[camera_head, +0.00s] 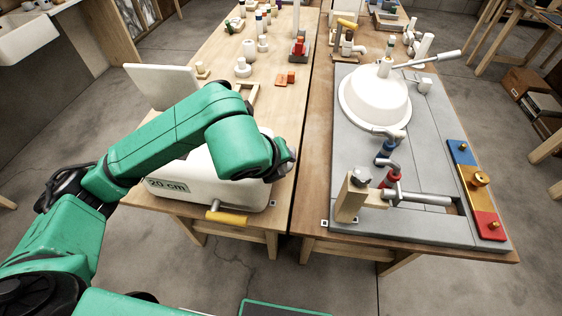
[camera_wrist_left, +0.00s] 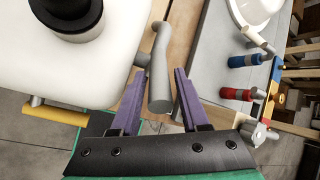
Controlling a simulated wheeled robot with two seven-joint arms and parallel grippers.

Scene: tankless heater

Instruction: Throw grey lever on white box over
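The white box (camera_head: 235,195), labelled "20 cm", stands on the left wooden table, partly hidden behind my left arm. In the left wrist view the white box (camera_wrist_left: 75,65) fills the upper left. The grey lever (camera_wrist_left: 159,80) is a bent rod beside the box's right edge. My left gripper (camera_wrist_left: 160,72) is open. Its two purple fingers stand on either side of the lever's end, with gaps visible. In the head view my arm's end hides the fingers and most of the lever. My right gripper is in neither view.
A yellow handle (camera_head: 228,217) sticks out from the box's front. A black round knob (camera_wrist_left: 72,18) sits on its top. The right table carries a grey board (camera_head: 430,150) with a white dome (camera_head: 375,95) and pipe fittings. Small parts stand farther back on the left table.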

